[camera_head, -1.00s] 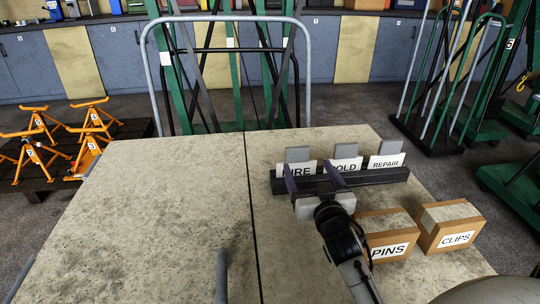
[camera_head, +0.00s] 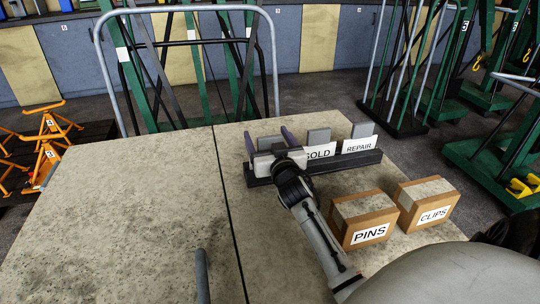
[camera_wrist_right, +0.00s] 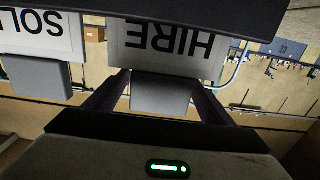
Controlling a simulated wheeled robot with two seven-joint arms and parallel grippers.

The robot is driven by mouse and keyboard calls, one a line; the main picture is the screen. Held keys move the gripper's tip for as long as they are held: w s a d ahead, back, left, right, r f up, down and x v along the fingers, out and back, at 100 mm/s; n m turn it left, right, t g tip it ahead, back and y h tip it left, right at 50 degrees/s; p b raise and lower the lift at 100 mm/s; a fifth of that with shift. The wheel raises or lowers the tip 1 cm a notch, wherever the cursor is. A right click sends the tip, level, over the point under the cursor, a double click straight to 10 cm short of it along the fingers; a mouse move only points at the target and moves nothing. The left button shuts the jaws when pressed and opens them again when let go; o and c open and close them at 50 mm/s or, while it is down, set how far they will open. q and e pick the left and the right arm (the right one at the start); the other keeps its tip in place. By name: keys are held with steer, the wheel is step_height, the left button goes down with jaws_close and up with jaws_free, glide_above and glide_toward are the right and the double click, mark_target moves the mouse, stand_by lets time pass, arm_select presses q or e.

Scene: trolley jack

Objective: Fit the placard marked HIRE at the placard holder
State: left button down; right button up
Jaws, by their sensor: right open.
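The HIRE placard (camera_wrist_right: 165,48) shows upside down in the right wrist view, with its grey grip block (camera_wrist_right: 160,95) between the two fingers. In the head view my gripper hides its lettering. My right gripper (camera_head: 268,138) is open, its purple fingers on either side of the block with slight gaps showing. The placard stands in a dark rack (camera_head: 325,167) on the table. The SOLD placard (camera_head: 320,152) and REPAIR placard (camera_head: 359,145) stand to its right. My left gripper is not in view. I cannot make out the placard holder.
A PINS box (camera_head: 368,233) and a CLIPS box (camera_head: 433,214) stand on the table right of my right arm. The left part of the table (camera_head: 110,220) is clear. A grey tubular frame (camera_head: 110,70) stands beyond it. Orange stands (camera_head: 45,155) are at the left.

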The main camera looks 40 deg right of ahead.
steer(key=shift+w+d, duration=0.2)
steer(key=shift+w, duration=0.15)
steer(key=shift+c, duration=0.6)
steer(key=c, duration=1)
steer(key=shift+c, duration=0.2)
steer(key=shift+r, duration=0.15)
